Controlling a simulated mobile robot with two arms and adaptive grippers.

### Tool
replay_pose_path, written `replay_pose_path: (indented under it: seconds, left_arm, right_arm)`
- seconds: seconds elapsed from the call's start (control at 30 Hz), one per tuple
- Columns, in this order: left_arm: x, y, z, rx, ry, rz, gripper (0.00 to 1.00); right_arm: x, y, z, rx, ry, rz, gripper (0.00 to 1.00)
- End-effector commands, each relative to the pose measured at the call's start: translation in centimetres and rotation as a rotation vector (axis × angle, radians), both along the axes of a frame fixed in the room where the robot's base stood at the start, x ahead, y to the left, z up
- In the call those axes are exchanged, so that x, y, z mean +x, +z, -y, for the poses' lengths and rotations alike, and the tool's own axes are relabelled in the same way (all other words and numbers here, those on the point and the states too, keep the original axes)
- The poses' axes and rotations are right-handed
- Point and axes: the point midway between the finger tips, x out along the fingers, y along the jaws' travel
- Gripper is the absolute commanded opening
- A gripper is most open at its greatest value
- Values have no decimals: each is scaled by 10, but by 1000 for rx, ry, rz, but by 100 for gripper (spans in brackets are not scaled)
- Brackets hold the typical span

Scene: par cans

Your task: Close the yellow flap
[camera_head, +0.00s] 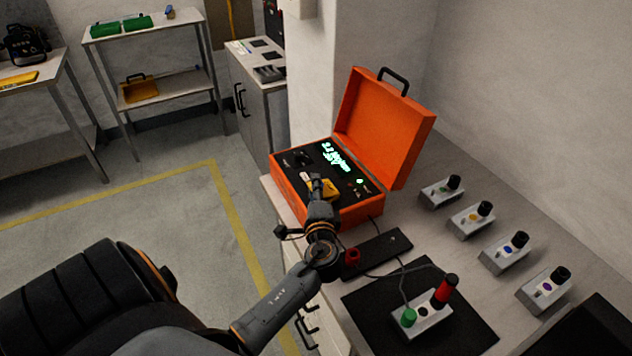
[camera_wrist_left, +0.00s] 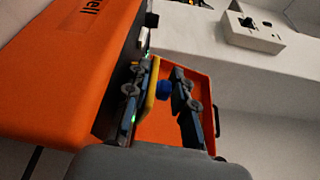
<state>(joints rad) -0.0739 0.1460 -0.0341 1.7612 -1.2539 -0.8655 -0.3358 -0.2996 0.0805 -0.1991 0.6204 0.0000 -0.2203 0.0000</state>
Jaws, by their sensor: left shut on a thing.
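The orange case (camera_head: 345,213) stands open on the bench, its lid (camera_head: 385,118) raised at the back. Its black panel has a lit green display (camera_head: 336,155). The yellow flap (camera_head: 330,191) is on this panel, partly hidden by my left gripper (camera_head: 317,184), which reaches over the case's front. In the left wrist view, the yellow flap (camera_wrist_left: 151,90) shows edge-on as a narrow strip between the fingers of my left gripper (camera_wrist_left: 161,100), with a blue knob (camera_wrist_left: 164,90) beside it. The left gripper is shut on the flap. The flap's exact angle is unclear. My right gripper is not in view.
A black mat (camera_head: 385,325) holds a grey box with green and red parts and a cable. Several small grey switch boxes (camera_head: 470,220) line the bench's right side. A dark flat bar (camera_head: 378,254) lies before the case. A wall stands behind.

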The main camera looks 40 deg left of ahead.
Motion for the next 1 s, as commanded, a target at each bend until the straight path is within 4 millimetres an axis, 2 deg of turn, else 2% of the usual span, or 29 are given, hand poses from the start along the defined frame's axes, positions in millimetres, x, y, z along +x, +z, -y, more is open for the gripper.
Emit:
replay_pose_path:
  seconds: [0.13,0.57,0.6,0.63,1.0]
  left_arm:
    - [2,5,-1,-3,-3,34,0]
    - [2,7,-1,-4,-2,41,0]
    - [2,7,-1,-4,-2,41,33]
    - [2,7,-1,-5,-2,40,39]
    - [0,1,-1,-9,0,30,40]
  right_arm:
    - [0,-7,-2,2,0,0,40]
    - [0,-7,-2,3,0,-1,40]
    - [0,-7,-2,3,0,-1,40]
    - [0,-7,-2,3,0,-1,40]
    - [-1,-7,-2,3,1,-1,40]
